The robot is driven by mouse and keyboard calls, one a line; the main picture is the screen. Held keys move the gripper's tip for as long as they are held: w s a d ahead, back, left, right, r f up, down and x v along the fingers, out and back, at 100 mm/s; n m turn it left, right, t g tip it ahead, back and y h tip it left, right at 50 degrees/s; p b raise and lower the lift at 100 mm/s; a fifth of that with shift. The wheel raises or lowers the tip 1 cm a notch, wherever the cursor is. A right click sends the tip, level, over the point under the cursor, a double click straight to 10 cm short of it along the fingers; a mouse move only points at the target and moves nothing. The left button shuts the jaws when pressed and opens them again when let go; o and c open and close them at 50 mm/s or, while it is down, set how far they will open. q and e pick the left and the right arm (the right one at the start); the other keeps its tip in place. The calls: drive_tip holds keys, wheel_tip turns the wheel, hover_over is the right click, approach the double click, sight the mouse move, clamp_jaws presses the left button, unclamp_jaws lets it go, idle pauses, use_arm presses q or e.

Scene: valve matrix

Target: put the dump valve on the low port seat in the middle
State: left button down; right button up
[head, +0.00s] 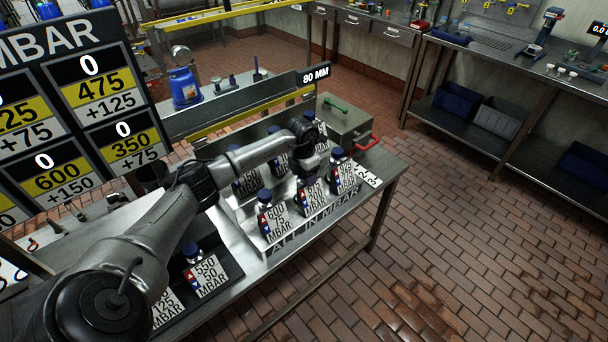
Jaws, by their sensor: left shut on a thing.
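My left arm reaches in from the left over the sloped steel stand lettered "ALL IN MBAR" (315,221). My left gripper (314,170) points down at the middle of the stand's low front row. It is shut on a blue-capped valve with a white tag (313,196) that seems to read 675. The fingers hide its top, and I cannot tell whether it touches the seat. A valve tagged 600 (273,222) stands to its left and another tagged valve (345,178) to its right. The low middle seat is hidden. My right gripper is not in view.
Tagged valves, including a 450 one (249,181), stand in the back row. A 550 valve (208,276) stands on a dark pad at the front left. A steel box (345,127) with green and red handles is behind. The MBAR board (90,90) rises at left.

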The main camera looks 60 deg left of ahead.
use_arm(q)
drive_tip(key=shift+c, duration=1.3)
unclamp_jaws()
drive_tip(key=shift+f, duration=0.1)
